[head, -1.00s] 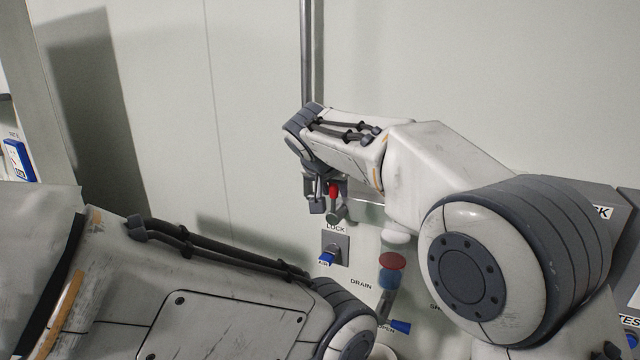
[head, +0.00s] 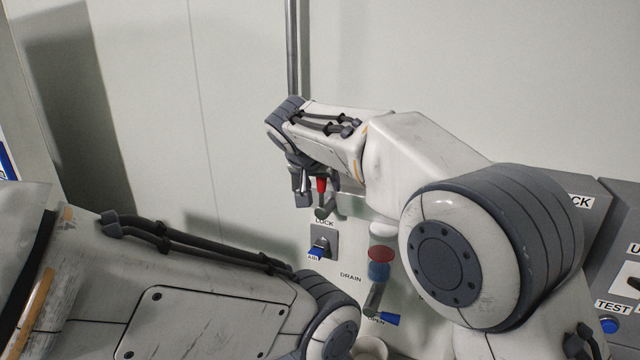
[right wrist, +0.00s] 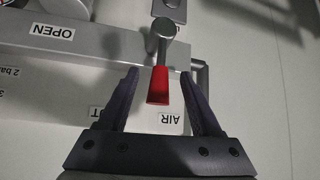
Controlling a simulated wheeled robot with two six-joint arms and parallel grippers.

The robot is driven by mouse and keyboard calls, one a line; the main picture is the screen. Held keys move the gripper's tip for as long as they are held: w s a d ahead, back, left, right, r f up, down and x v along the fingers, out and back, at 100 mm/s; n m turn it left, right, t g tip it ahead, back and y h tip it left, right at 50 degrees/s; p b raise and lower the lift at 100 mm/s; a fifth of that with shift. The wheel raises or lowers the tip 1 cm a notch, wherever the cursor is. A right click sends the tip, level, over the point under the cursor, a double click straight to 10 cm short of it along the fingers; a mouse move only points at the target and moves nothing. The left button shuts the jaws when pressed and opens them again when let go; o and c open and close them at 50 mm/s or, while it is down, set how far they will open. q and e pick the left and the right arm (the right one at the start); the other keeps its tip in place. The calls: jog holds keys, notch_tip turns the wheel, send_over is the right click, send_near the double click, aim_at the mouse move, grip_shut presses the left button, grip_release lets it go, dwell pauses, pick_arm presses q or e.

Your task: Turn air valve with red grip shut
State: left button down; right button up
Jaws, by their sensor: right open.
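The air valve's red grip (right wrist: 158,87) sits on a grey metal stem (right wrist: 160,38) in the right wrist view, between my right gripper's two dark fingers (right wrist: 162,100). There is a gap on both sides, so the gripper is open around the grip and not closed on it. In the head view the red grip (head: 321,185) is small, beside the fingers of the right gripper (head: 316,186), in front of the wall. My left arm crosses the lower left, and its gripper does not show.
Below the valve is a lock switch (head: 323,240) with a blue handle. A grey panel with a blue test button (head: 609,325) is at the far right. A vertical pipe (head: 292,50) runs up behind.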

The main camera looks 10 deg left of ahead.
jog(key=b+v, duration=0.2)
jog(key=v, duration=0.8)
jog(key=shift+b, duration=0.3)
jog(key=s+d+f+n+g, duration=0.1)
jog(key=s+d+f+g, duration=0.1)
jog(key=d+f, duration=1)
jog(key=s+d+f+g, duration=0.1)
jog(key=d+f+g, duration=0.2)
jog(key=d+f, duration=0.85)
jog(key=s+d+f+m+g, duration=0.1)
jog(key=s+d+f, duration=0.9)
jog(key=s, duration=0.4)
jog(key=s+a+n+g+y+b, duration=0.1)
jog(key=s+a+n+g+b, duration=0.2)
jog(key=s+a, duration=1)
jog(key=r+n+b, duration=0.1)
jog(key=n+b, duration=0.1)
jog(key=n, duration=0.2)
jog(key=shift+s+a, duration=0.3)
jog(key=shift+s, duration=0.1)
